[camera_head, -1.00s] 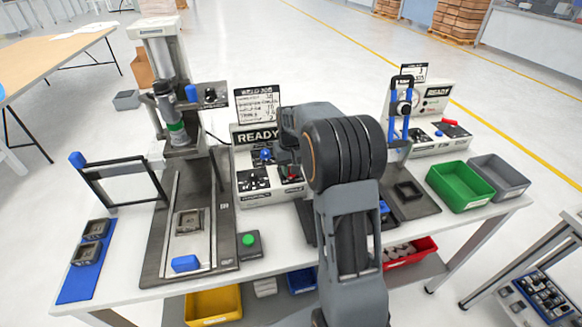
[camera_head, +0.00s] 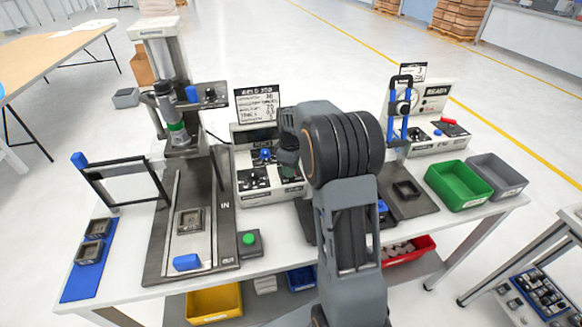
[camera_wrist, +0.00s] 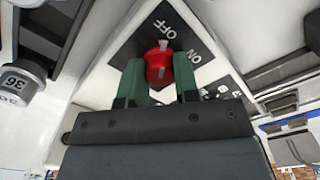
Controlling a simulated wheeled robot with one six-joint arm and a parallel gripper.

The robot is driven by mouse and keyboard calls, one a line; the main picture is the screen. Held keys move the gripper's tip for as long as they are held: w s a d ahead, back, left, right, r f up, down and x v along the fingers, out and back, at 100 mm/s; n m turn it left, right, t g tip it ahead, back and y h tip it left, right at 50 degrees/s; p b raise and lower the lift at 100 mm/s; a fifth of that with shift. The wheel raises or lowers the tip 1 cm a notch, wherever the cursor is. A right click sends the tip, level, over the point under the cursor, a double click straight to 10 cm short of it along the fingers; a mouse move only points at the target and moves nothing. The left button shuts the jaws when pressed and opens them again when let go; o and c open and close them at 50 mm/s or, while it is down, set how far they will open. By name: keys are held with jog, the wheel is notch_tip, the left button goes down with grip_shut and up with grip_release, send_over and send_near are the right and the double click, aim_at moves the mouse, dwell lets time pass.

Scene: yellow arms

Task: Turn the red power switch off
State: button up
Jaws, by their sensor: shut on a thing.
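The red power switch (camera_wrist: 158,64) is a round red knob on a black plate marked OFF and ON. Its pale pointer points toward the OFF lettering. In the wrist view the two green fingers of my gripper (camera_wrist: 158,80) are shut on the knob, one on each side. In the head view my arm hides the switch and most of the gripper. The control box (camera_head: 268,198) stands left of my arm. Its display (camera_head: 253,140) is dark, with no readable word.
The weld card (camera_head: 257,104) stands behind the box. At right are a blue-handled clamp (camera_head: 399,110), another box (camera_head: 433,105), a green bin (camera_head: 459,187) and a grey bin (camera_head: 499,176).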

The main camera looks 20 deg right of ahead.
jog(key=shift+n, duration=0.8)
jog(key=o, duration=0.9)
jog(key=shift+o, duration=0.2)
jog(key=shift+r, duration=0.1)
notch_tip(320, 180, up, 14)
jog(key=shift+f, duration=0.2)
